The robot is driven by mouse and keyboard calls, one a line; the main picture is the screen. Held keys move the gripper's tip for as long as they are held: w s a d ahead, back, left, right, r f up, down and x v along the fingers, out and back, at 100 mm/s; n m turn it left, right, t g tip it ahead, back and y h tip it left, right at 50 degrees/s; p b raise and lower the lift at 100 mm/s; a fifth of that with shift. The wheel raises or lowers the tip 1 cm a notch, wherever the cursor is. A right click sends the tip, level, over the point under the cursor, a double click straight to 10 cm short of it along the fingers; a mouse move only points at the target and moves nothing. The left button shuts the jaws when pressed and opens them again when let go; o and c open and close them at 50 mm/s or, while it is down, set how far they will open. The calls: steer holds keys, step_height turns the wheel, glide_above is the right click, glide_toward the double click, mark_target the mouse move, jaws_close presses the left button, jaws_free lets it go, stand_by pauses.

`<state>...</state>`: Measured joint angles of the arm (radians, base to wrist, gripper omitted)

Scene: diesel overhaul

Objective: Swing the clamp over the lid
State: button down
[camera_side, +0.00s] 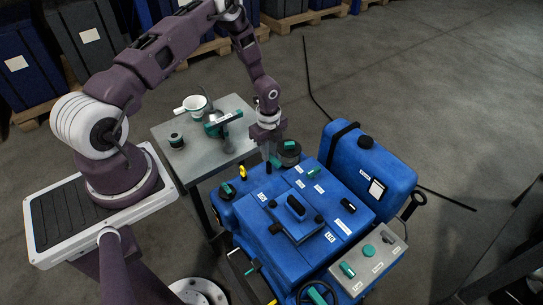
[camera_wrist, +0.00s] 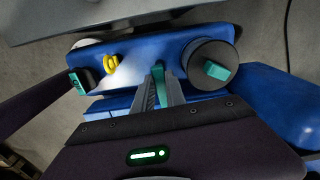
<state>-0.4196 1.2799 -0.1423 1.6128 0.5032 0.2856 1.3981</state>
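A round dark lid with a teal grip (camera_wrist: 217,70) sits on the blue engine, right of my fingers in the wrist view. In the side view it is the dark round part (camera_side: 289,147) at the engine's back end. A narrow teal handle (camera_wrist: 159,80), which looks like the clamp's, stands between my grey fingertips, left of the lid. My gripper (camera_side: 269,160) points down at this end of the engine, beside the lid. Its fingers (camera_wrist: 160,88) appear closed on the teal handle from both sides. The clamp's lower part is hidden by the fingers.
A yellow-topped part (camera_wrist: 111,63) and a teal-and-black part (camera_wrist: 78,82) stand left of my fingers. A blue tank (camera_side: 370,165) stands right.

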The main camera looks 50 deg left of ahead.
steer(key=n, duration=0.3)
steer(key=shift+n, duration=0.3)
steer(key=n, duration=0.4)
steer(key=shift+n, duration=1.9)
steer(key=n, duration=0.5)
steer(key=c, duration=1.4)
jaws_free()
